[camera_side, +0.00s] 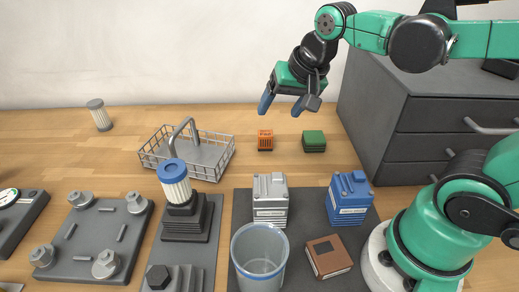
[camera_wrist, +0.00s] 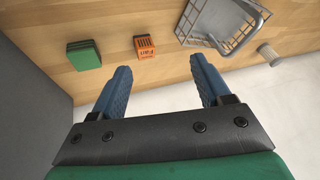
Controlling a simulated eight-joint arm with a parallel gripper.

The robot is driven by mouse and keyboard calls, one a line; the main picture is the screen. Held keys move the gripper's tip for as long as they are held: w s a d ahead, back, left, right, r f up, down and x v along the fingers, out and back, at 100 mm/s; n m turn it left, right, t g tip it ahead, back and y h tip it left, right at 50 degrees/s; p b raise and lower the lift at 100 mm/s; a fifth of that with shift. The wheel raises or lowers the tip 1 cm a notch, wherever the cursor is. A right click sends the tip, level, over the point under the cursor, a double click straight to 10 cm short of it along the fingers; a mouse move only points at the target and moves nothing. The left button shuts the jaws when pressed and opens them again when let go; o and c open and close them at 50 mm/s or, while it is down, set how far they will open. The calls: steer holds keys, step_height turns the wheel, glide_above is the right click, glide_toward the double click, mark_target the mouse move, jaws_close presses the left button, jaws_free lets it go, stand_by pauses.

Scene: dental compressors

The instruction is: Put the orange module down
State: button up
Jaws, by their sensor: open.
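The orange module (camera_side: 265,140) stands on the wooden table, between the wire basket and the green module. It also shows in the wrist view (camera_wrist: 145,46), beyond my fingertips and apart from them. My gripper (camera_side: 289,105) is open and empty, raised above the table near the orange module. In the wrist view its two blue fingers (camera_wrist: 161,73) are spread wide with nothing between them. The green module (camera_side: 314,141) sits on the table just right of the orange one in the side view.
A wire basket (camera_side: 155,152) with a handle stands to the left. A grey drawer cabinet (camera_side: 396,130) stands to the right. In front are a dark mat with grey (camera_side: 270,197) and blue (camera_side: 348,197) modules, a brown box (camera_side: 328,257) and a clear cup (camera_side: 260,262). A small filter (camera_side: 99,115) stands far left.

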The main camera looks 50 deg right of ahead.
steer(key=s+n, duration=0.1)
steer(key=n, duration=0.1)
steer(key=a+f+n+t, duration=0.1)
steer(key=n, duration=0.1)
steer(key=s+f+n, duration=0.1)
steer(key=n, duration=0.1)
steer(key=shift+s+a+n+t, duration=0.15)
steer(key=shift+s+n+t, duration=0.2)
steer(key=shift+n+t, duration=0.05)
stand_by(0.6)
